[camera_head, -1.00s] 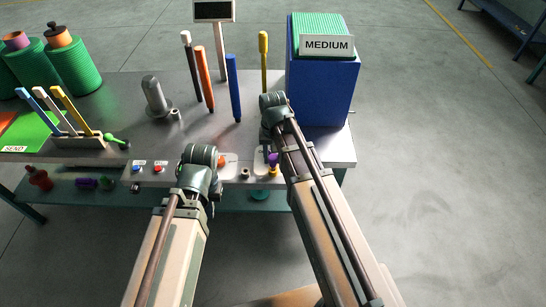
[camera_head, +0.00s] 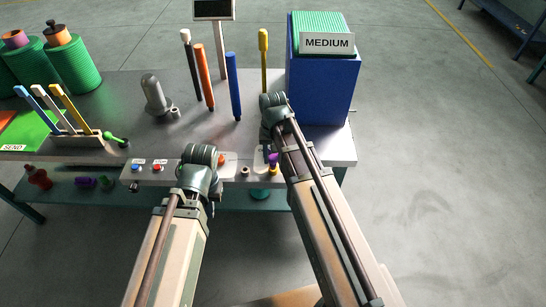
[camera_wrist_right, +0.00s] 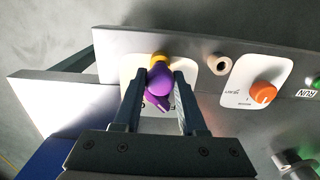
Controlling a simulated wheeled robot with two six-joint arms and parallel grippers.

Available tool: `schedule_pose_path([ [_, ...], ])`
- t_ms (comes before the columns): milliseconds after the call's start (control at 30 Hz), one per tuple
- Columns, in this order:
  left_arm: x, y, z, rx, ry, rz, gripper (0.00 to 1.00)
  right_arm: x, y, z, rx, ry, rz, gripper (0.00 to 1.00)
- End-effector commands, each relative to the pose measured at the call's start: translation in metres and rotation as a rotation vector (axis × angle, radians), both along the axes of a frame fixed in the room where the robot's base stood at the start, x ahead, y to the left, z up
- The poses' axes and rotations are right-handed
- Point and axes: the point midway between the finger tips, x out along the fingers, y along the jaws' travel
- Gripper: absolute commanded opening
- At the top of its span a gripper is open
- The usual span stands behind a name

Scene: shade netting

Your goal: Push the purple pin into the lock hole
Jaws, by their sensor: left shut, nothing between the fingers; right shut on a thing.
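The purple pin (camera_wrist_right: 158,80) is between the fingers of my right gripper (camera_wrist_right: 161,82), which is shut on it. The pin also shows in the head view (camera_head: 273,158). A yellow collar (camera_wrist_right: 158,59) sits at the pin's far end, against a white plate (camera_wrist_right: 131,66) on the grey panel. The lock hole itself is hidden behind the pin and collar, so I cannot tell how deep the pin sits. My left gripper (camera_head: 216,188) is shut and empty, mostly hidden by its own wrist, in front of the panel.
An orange knob (camera_wrist_right: 263,92) and a round socket (camera_wrist_right: 220,64) are beside the plate. Blue (camera_head: 136,168) and red (camera_head: 157,168) buttons are further left. A blue bin marked MEDIUM (camera_head: 322,88) stands behind right. Upright colored bars, including a blue one (camera_head: 233,88), stand behind.

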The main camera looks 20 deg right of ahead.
Motion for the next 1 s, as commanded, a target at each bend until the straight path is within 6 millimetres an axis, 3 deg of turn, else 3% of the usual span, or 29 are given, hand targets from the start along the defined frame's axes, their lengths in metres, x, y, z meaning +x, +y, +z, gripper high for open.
schedule_pose_path([
  [667,0.0,0.0,-0.016,0.0,0.0,0.0,0.0,0.0,0.0,-0.016,0.0,0.0,0.0,0.0],
  [700,0.0,0.0,-0.015,0.0,0.0,0.0,0.0,0.0,0.0,-0.015,0.0,0.0,0.0,0.48],
  [867,0.0,0.0,-0.015,0.0,0.0,0.0,0.0,0.0,0.0,-0.015,0.0,0.0,0.0,0.76],
  [1000,0.0,0.0,-0.014,0.0,0.0,0.0,0.0,0.0,0.0,-0.015,0.0,0.0,0.0,0.76],
])
